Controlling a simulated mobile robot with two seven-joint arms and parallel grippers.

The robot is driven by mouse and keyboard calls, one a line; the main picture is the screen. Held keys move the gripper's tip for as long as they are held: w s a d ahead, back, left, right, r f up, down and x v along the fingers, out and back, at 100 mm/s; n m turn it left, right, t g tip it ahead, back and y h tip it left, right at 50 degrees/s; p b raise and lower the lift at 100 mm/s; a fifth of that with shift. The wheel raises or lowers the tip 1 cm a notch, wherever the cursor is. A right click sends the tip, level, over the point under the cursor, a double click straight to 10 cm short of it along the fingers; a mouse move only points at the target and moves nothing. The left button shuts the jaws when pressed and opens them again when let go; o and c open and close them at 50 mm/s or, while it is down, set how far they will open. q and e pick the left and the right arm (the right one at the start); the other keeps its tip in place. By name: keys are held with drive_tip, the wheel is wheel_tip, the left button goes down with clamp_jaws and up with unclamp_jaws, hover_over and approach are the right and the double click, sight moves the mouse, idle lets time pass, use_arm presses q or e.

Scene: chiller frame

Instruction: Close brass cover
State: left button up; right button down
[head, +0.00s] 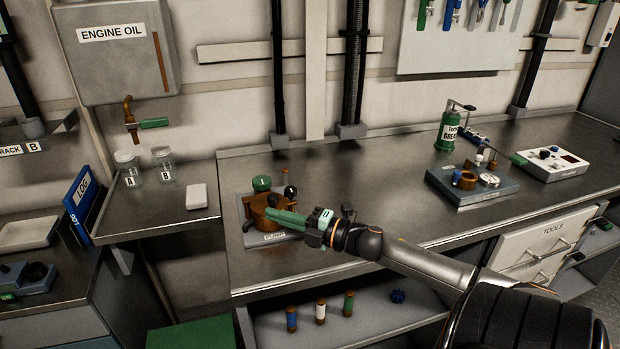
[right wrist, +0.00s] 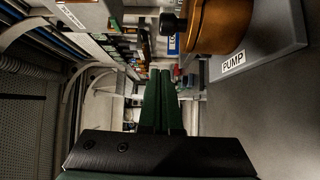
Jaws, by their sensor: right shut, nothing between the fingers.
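The brass pump body (head: 258,208) sits on a grey base plate (head: 254,239) labelled PUMP, near the front left of the bench. A green cap (head: 262,184) and a dark knob (head: 290,191) show at its back. I cannot tell the brass cover apart from the body or see whether it is open. My right gripper (head: 268,212) has green fingers, shut and empty, and overlaps the front of the pump in the head view. In the right wrist view the fingers (right wrist: 161,73) are together, and the brass body (right wrist: 222,22) is beside them at upper right, apart. My left gripper is not in view.
Behind the pump, bench is clear up to the wall posts. A grey fixture (head: 470,195) with brass and white parts, a green grease can (head: 447,131) and a white control box (head: 552,163) stand right. Jars (head: 129,167) and a white block (head: 196,196) stand left.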

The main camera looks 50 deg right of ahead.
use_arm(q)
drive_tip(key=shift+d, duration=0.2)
use_arm(e)
drive_tip(key=s+d, duration=0.1)
drive_tip(key=s, duration=0.1)
drive_tip(key=s+d, duration=0.3)
drive_tip(key=s, duration=0.1)
drive_tip(key=shift+s+d+f, duration=0.1)
drive_tip(key=shift+s+d, duration=0.05)
drive_tip(key=shift+d, duration=0.05)
